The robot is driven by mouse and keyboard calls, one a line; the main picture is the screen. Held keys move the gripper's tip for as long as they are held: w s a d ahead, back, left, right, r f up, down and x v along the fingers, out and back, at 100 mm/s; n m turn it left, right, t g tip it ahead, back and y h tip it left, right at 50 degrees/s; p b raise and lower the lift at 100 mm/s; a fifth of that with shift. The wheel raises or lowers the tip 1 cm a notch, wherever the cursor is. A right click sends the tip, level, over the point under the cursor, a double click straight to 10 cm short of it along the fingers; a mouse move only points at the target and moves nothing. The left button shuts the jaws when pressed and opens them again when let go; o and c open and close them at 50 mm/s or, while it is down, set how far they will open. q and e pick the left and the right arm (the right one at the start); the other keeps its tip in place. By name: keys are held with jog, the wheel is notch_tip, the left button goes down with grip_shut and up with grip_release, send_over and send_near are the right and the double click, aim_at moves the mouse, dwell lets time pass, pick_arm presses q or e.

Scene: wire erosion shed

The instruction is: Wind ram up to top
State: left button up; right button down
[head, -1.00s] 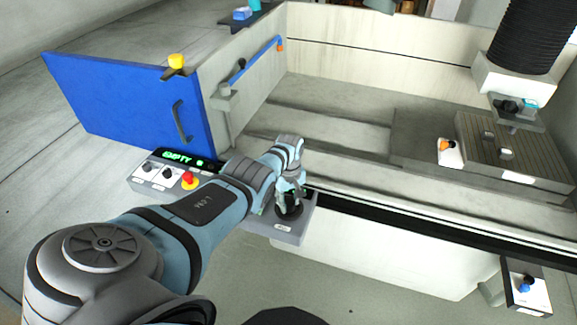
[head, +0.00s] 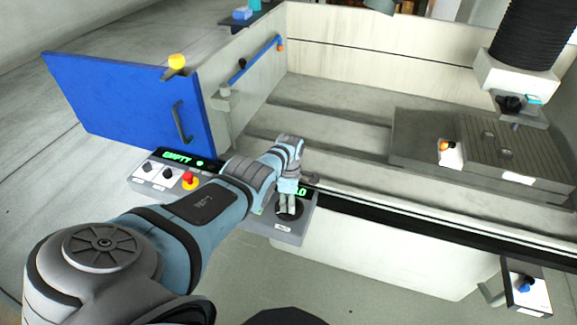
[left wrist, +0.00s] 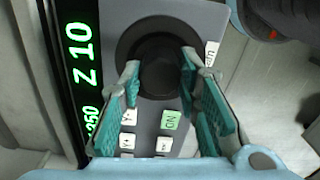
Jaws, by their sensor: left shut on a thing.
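The ram (head: 515,75) is the pale block under black bellows (head: 530,35) at the upper right of the head view. Its dark lower head hangs above the work table, with a clear gap. My left gripper (head: 288,208) reaches down to a small control box (head: 283,236) on the machine's front edge. In the left wrist view its teal-padded fingers (left wrist: 160,75) are shut on a round black knob (left wrist: 158,68), one on each side. My right gripper is not in view.
A blue door (head: 120,105) stands open at the left. A grey panel (head: 170,176) with a red button and a display reading EMPTY lies left of my forearm. A work table (head: 420,140) sits under the ram. A small blue-knobbed box (head: 526,285) is at lower right.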

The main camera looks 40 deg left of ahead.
pick_arm(q)
jog(key=n, duration=0.3)
jog(key=shift+n, duration=2.1)
jog(key=o, duration=1.2)
